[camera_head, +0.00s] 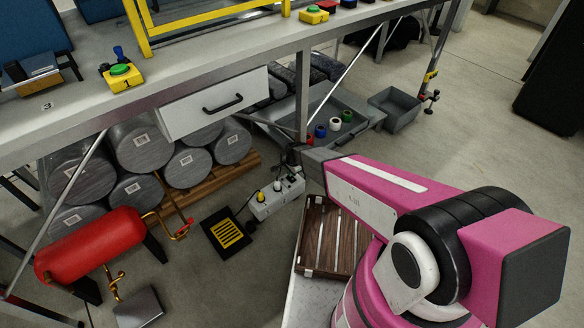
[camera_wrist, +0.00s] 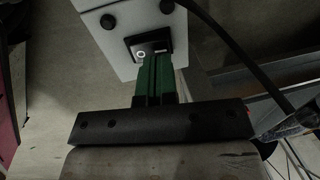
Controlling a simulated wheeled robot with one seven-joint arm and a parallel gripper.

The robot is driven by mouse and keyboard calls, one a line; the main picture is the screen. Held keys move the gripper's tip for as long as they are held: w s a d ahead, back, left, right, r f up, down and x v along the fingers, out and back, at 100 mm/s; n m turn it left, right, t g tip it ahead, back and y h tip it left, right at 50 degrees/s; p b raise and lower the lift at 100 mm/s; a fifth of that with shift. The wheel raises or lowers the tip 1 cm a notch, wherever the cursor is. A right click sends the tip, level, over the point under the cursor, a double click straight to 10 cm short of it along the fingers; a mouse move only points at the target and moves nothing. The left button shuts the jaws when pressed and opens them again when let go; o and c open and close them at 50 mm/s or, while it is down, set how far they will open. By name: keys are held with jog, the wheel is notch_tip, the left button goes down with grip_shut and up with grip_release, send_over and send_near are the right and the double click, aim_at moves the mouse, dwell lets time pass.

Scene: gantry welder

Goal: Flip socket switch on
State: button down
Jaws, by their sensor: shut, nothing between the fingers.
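The socket strip (camera_head: 277,200) is a pale block on the floor under the bench, with plugs on its top. In the wrist view, the end of the white socket block (camera_wrist: 120,22) shows a black socket switch (camera_wrist: 158,42) with a pale round mark. My gripper (camera_wrist: 154,62) has green fingers held together with nothing between them. The fingertips overlap the lower edge of the switch in this view; I cannot tell whether they touch it. The fingers hide part of the switch. In the head view my gripper cannot be made out clearly.
A black cable (camera_wrist: 228,40) passes right of the fingers. A black pad with a yellow grille (camera_head: 228,234) lies left of the strip. Grey drums (camera_head: 145,147) on a pallet, a red tank (camera_head: 90,245) and the bench leg (camera_head: 302,95) stand around it.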

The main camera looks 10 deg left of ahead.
jog(key=shift+w+a+f, duration=0.1)
jog(key=shift+f, duration=0.65)
